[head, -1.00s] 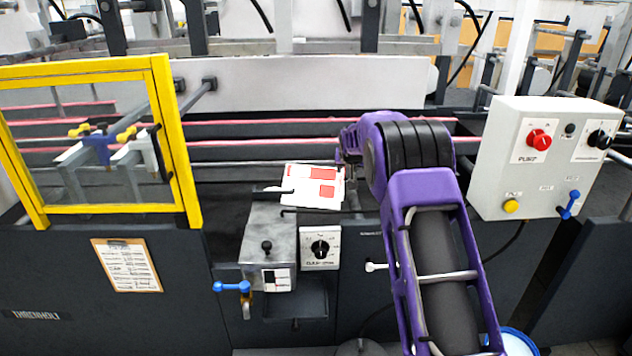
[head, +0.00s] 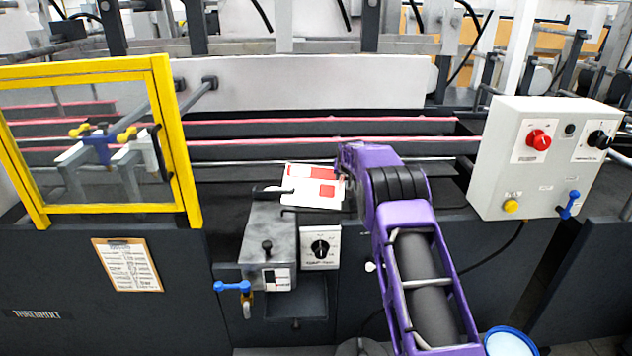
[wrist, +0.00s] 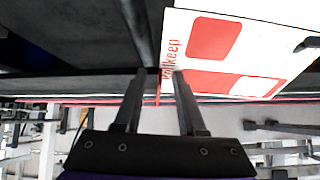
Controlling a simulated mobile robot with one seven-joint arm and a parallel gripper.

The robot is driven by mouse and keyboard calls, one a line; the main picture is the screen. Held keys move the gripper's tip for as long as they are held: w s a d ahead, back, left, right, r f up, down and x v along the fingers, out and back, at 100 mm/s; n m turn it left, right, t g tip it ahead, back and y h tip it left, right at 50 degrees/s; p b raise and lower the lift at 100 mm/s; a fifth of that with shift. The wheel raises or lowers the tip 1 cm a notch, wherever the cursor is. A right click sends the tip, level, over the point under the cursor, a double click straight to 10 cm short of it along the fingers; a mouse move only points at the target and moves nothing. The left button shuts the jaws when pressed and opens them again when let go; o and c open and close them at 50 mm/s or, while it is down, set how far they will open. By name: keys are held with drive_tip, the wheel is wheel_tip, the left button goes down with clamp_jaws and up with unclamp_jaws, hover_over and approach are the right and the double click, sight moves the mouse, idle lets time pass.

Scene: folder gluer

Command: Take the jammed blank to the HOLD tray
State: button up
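The jammed blank (head: 313,188) is a white sheet with red panels. It lies tilted at the machine's front edge, above a grey metal block. In the wrist view the blank (wrist: 225,75) fills the upper right, with printed lettering along its near edge. My gripper (wrist: 157,73) is open, its two dark fingers apart. The blank's edge shows at the gap between the fingertips, close to the right finger; I cannot tell whether they touch. In the head view my gripper is at the blank's right end, its fingers mostly hidden. I cannot make out a HOLD tray.
The grey block (head: 268,240) and a dial box (head: 320,248) sit below the blank. A yellow-framed guard (head: 160,140) stands left, a control box (head: 545,155) right. Red-edged rails (head: 260,142) run behind. A round blue-rimmed container (head: 510,342) is at bottom right.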

clamp_jaws()
drive_tip(key=shift+r, duration=0.1)
idle(0.3)
